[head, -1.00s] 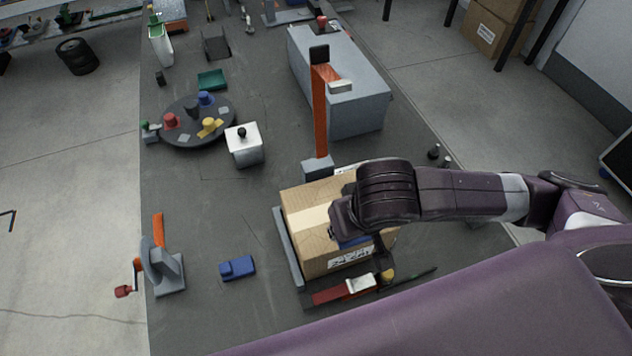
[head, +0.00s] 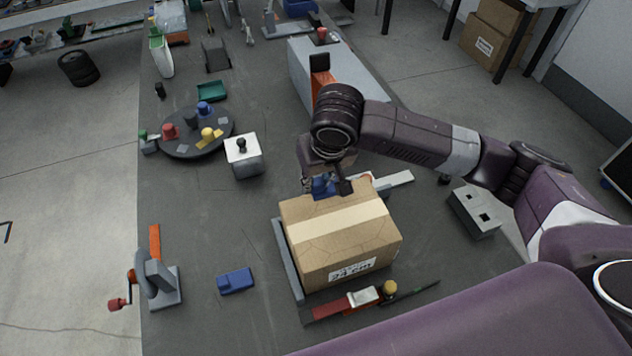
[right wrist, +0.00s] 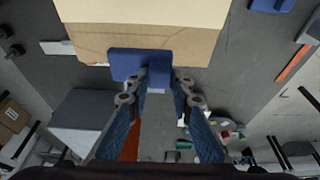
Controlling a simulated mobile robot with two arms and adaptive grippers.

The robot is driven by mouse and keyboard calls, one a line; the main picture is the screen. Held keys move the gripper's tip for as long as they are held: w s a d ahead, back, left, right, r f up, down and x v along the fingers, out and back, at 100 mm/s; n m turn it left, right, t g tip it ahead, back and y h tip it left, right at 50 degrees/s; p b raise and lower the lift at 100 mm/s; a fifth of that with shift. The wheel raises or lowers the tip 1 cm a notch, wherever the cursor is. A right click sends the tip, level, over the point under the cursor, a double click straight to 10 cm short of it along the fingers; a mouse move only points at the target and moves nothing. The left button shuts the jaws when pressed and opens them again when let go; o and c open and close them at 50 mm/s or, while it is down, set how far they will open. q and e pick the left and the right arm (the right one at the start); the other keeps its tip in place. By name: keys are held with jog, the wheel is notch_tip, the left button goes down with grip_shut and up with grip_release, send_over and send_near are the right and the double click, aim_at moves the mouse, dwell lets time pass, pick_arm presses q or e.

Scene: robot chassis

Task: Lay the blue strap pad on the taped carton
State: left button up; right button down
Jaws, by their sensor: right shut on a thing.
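The taped carton (head: 350,235), brown with a pale tape band, stands on the grey bench; its top also fills the upper middle of the right wrist view (right wrist: 150,35). My right gripper (head: 328,183) is at the carton's far edge, shut on a blue strap pad (head: 321,186). In the right wrist view the pad (right wrist: 124,64) sits between the fingertips and overlaps the carton's edge; whether it touches the carton I cannot tell. A similar blue pad (head: 235,281) lies on the bench left of the carton. My left gripper is not in view.
A grey rail (head: 288,262) runs along the carton's left side. A red-handled tool (head: 345,303) lies in front. An orange-armed clamp (head: 160,280) stands at left, a white-topped block (head: 243,155) behind. Part of an orange post (head: 320,78) shows behind my arm.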

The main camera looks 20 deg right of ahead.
aim_at(317, 182)
jog(key=shift+w, duration=0.4)
jog(key=shift+w+f, duration=0.1)
jog(key=shift+f, duration=0.05)
notch_tip(317, 182, down, 2)
jog(key=shift+f+p, duration=0.1)
jog(key=shift+p, duration=0.55)
jog(key=shift+f, duration=0.55)
jog(key=c, duration=1.7)
grip_release()
